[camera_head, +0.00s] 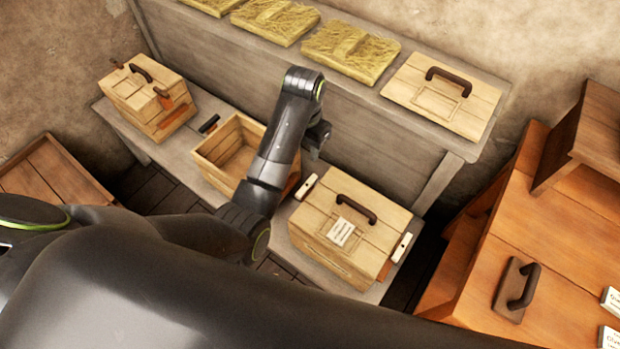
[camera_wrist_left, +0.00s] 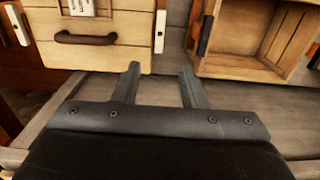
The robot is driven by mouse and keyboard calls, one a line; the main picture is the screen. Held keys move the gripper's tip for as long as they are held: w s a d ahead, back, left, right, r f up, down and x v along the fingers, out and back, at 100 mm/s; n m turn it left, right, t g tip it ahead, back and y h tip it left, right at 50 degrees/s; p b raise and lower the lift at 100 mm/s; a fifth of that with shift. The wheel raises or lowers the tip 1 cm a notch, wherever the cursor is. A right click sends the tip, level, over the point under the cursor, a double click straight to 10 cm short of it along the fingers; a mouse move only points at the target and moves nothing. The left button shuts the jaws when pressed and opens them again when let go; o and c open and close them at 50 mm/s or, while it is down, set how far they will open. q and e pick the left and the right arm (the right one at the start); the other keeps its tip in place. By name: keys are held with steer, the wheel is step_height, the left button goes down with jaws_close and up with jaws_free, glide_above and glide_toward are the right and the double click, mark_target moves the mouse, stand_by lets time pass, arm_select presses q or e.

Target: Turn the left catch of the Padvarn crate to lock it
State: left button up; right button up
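A closed wooden crate (camera_head: 345,238) with a dark handle and a white label stands on the bench at the centre right. The label is too small to read, so I cannot confirm its name. Its left catch (camera_head: 306,187), white-faced, stands at the left edge of the lid; its right catch (camera_head: 401,247) is at the other side. In the left wrist view the crate (camera_wrist_left: 120,62) is at upper left, with the left catch (camera_wrist_left: 160,31) upright at its right side. My left gripper (camera_head: 318,140) is open and empty, apart from the catch; its fingers (camera_wrist_left: 160,72) show clearly in the wrist view. My right gripper is out of view.
An open empty crate (camera_head: 206,146) stands left of the labelled crate, with a dark catch (camera_wrist_left: 205,36) close by. Another closed crate (camera_head: 126,95) stands at far left. Straw pads (camera_head: 350,52) and a loose lid (camera_head: 440,97) lie on the shelf behind. A wooden table (camera_head: 560,240) stands right.

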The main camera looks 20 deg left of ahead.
mark_target(306, 186)
arm_select(q)
step_height(306, 186, down, 15)
steer(key=shift+s+f, duration=0.1)
steer(key=shift+f, duration=0.1)
steer(key=shift+f+b, duration=0.3)
steer(key=shift+f, duration=0.65)
steer(key=shift+c, duration=0.2)
jaws_close()
